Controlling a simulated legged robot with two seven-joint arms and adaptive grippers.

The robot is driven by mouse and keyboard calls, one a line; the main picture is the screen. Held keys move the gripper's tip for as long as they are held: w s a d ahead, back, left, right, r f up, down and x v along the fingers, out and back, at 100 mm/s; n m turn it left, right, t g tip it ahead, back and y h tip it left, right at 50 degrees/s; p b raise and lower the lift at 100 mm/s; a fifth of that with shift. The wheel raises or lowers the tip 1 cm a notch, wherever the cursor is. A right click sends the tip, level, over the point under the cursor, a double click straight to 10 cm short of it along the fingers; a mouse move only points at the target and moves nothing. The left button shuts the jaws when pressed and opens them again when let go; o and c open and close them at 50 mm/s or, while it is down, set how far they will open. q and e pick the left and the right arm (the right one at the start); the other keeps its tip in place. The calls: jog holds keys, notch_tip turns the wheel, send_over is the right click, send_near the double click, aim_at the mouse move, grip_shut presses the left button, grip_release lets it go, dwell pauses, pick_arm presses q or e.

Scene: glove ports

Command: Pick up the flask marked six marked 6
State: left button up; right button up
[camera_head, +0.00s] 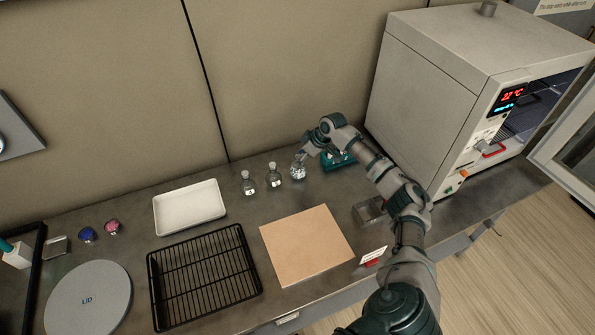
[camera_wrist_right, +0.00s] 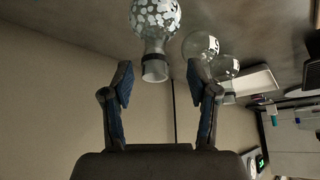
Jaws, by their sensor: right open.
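Three small round glass flasks stand in a row at the back of the bench: a left one (camera_head: 248,186), a middle one (camera_head: 273,177) and a right one (camera_head: 298,170). Their marks are too small to read surely. My right gripper (camera_head: 306,154) is at the right flask, by its neck. In the right wrist view my right gripper (camera_wrist_right: 160,84) is open, with the dark-collared neck of a white-speckled flask (camera_wrist_right: 155,18) just ahead of the gap between its fingers. Two clear flasks, one labelled (camera_wrist_right: 200,46), stand to the right there. My left gripper is not in view.
A white tray (camera_head: 189,208), black wire rack (camera_head: 205,278) and tan board (camera_head: 306,246) lie in front and left. A teal item (camera_head: 338,160) is beside the right flask, partly behind my arm. A large oven (camera_head: 450,90) stands right. A round lid (camera_head: 88,297) lies left.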

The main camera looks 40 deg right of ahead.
jog(key=shift+x, duration=1.25)
jog(key=shift+w+d+f, duration=0.1)
jog(key=shift+d+f, duration=0.05)
jog(key=shift+d, duration=0.15)
jog(key=shift+d+f, duration=0.1)
jog(key=shift+d, duration=0.2)
jog(key=shift+a, duration=0.1)
jog(key=c, duration=0.8)
jog(key=shift+a, duration=0.1)
grip_shut()
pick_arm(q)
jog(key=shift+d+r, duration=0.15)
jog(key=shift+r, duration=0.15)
pick_arm(e)
jog(key=shift+a+r, duration=0.25)
